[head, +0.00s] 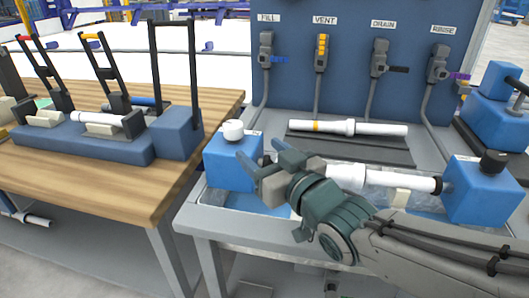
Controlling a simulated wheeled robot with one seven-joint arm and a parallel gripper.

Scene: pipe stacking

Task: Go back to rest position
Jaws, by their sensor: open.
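My gripper (258,170) is in the middle of the head view, at the end of my arm, which reaches in from the lower right. Its jaws are open and I see nothing between them. It is in front of a white pipe (380,180) that lies in the blue fixture on the grey bench, and it hides the pipe's left part. The left blue block (228,165) with a white knob is just left of the gripper. Another white pipe (365,129) with a yellow band lies on the dark rack behind.
The right blue block (482,192) stands at the fixture's right end. A blue panel (350,85) with several labelled valves rises behind. At left, a wooden table (165,190) carries a fixture (85,140) with upright black levers. A gap separates the two tables.

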